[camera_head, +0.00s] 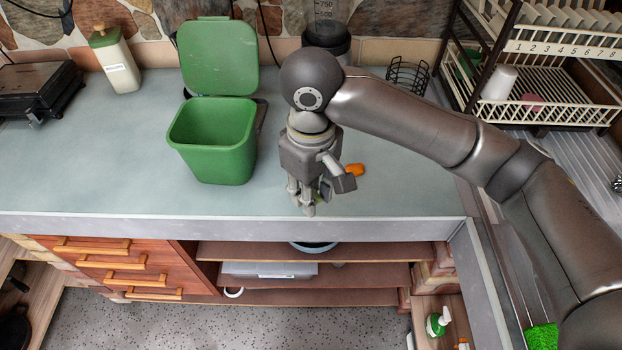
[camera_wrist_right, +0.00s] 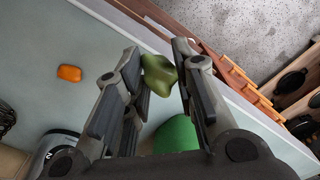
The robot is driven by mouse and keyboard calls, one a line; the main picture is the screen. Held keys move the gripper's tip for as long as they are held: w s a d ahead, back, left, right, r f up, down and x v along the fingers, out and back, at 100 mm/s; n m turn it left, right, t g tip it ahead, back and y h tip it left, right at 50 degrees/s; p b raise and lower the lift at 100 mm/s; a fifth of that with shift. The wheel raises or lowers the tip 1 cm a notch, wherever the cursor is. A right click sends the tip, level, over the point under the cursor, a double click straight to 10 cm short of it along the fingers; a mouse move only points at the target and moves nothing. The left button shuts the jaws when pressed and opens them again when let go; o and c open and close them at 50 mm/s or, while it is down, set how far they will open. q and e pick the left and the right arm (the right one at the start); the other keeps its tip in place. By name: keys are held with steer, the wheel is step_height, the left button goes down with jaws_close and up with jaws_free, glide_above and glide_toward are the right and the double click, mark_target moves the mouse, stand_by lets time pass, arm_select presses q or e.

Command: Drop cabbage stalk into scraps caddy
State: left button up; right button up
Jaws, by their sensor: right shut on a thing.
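The green scraps caddy (camera_head: 212,150) stands on the counter with its lid (camera_head: 218,58) raised at the back and its top open. My right gripper (camera_head: 306,200) points down over the counter's front part, to the right of the caddy and apart from it. In the right wrist view my right gripper (camera_wrist_right: 160,85) is shut on the green cabbage stalk (camera_wrist_right: 158,74), held near the fingertips. The caddy also shows there, partly hidden behind the fingers (camera_wrist_right: 176,136). In the head view the stalk is mostly hidden by the gripper. My left gripper is not in view.
An orange object (camera_head: 355,170) lies on the counter (camera_head: 110,160) right of the gripper. A white bottle with a green cap (camera_head: 116,60) and a dark appliance (camera_head: 35,90) stand at back left. A dish rack (camera_head: 545,105) stands at right. The counter left of the caddy is clear.

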steer(key=shift+s+r, duration=0.25)
steer(key=shift+s, duration=0.3)
steer(key=shift+s+r, duration=0.25)
steer(key=shift+s, duration=0.3)
